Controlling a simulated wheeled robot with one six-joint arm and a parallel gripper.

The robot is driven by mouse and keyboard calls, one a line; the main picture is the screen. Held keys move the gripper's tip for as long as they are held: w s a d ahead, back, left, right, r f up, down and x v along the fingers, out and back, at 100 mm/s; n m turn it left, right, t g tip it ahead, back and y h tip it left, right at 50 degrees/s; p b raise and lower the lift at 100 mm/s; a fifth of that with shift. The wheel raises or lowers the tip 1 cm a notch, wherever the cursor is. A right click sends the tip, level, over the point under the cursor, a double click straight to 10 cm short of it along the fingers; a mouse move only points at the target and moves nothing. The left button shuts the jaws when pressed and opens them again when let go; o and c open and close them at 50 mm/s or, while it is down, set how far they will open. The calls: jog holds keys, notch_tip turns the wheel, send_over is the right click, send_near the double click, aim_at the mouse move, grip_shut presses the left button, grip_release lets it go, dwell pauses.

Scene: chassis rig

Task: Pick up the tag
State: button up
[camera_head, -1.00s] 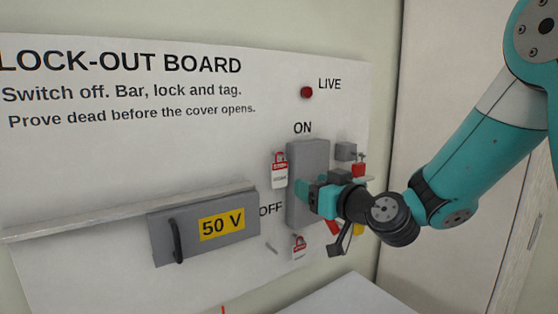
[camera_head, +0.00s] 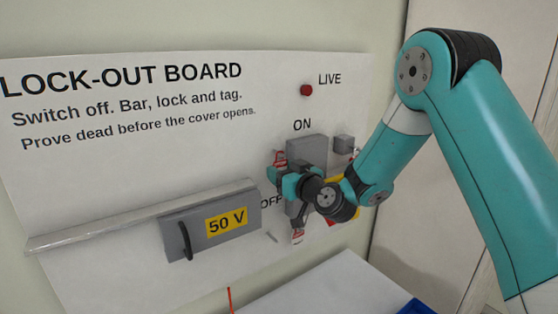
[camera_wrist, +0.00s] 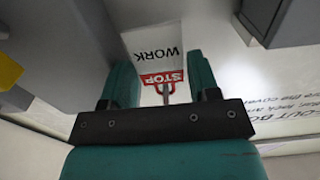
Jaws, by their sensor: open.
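A white tag with a red STOP band and the word WORK (camera_wrist: 158,46) shows upside down between the two teal fingers of my gripper (camera_wrist: 163,80) in the wrist view. The fingers stand apart on either side of it; I cannot tell whether either touches it. In the head view my gripper (camera_head: 278,181) is at the board, left of the grey switch box (camera_head: 307,150). It hides most of the tag there, and only a red top edge (camera_head: 280,157) shows above it. A second red and white tag (camera_head: 297,237) hangs lower, below the switch box.
The lock-out board (camera_head: 130,115) carries a grey cover (camera_head: 190,240) marked 50 V, a long grey rail (camera_head: 110,225) and a dark red lamp (camera_head: 306,90). Yellow and red items are partly hidden behind my arm. A white surface (camera_head: 335,285) with a blue object (camera_head: 415,307) lies below.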

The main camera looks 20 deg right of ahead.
jog(key=c, duration=0.6)
jog(key=shift+o, duration=0.2)
jog(key=shift+r+b, duration=0.2)
jog(key=shift+b, duration=0.55)
jog(key=b+v, duration=1.4)
jog(key=v, duration=0.3)
jog(key=shift+r, duration=0.2)
